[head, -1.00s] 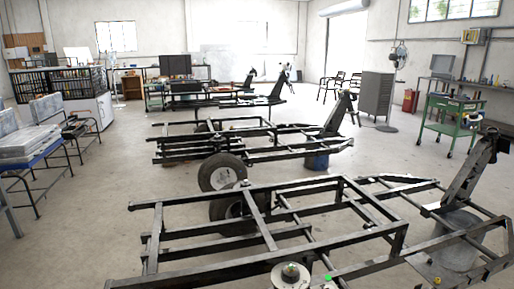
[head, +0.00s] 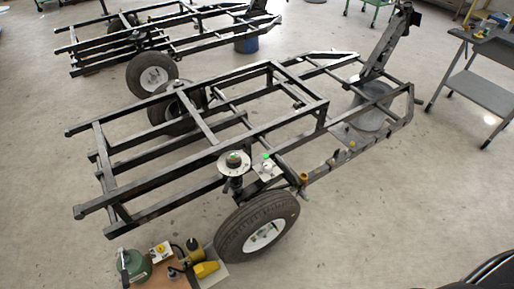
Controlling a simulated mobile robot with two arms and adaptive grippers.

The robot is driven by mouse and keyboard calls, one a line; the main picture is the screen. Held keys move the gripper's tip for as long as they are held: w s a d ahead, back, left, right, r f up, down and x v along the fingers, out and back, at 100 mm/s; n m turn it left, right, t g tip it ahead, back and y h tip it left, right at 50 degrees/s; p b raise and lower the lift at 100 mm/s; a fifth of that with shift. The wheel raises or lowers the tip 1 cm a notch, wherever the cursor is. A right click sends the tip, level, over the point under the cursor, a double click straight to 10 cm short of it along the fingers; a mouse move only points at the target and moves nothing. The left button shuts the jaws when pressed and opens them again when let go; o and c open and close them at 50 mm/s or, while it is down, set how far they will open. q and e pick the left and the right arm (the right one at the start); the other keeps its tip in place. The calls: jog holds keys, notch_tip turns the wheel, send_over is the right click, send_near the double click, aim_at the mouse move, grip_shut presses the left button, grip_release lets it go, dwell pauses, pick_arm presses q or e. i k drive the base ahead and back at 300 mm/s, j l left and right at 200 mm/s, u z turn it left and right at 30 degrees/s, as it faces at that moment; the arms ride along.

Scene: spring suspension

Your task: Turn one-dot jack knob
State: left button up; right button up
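Neither of my grippers shows in the head view. A green, rounded jack-like device (head: 134,266) stands on a brown board at the bottom left. Beside it are a small pale box (head: 161,251) with a dark top part and a yellow device (head: 205,268) lying low by the tire. No dot marks can be made out on any of them, so I cannot tell which part is the one-dot jack knob. A round hub with a dark knob-like top (head: 234,162) sits on the near frame rail. Next to it is a pale plate (head: 268,171) with a bright green spot.
A black trailer frame (head: 165,207) fills the middle, with a near wheel (head: 257,227) below its front rail. A second frame (head: 165,38) stands behind. A grey table (head: 478,97) is at the right.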

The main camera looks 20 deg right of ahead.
aim_at(192, 243)
jog(key=j+z, duration=0.25)
jog(key=j, duration=0.25)
jog(key=j+z, duration=0.25)
jog(key=j, duration=0.3)
jog(key=k+j+z, duration=0.2)
jog(key=j, duration=0.25)
jog(key=k+j+z, duration=0.1)
jog(key=j+z, duration=0.15)
jog(key=j, duration=0.25)
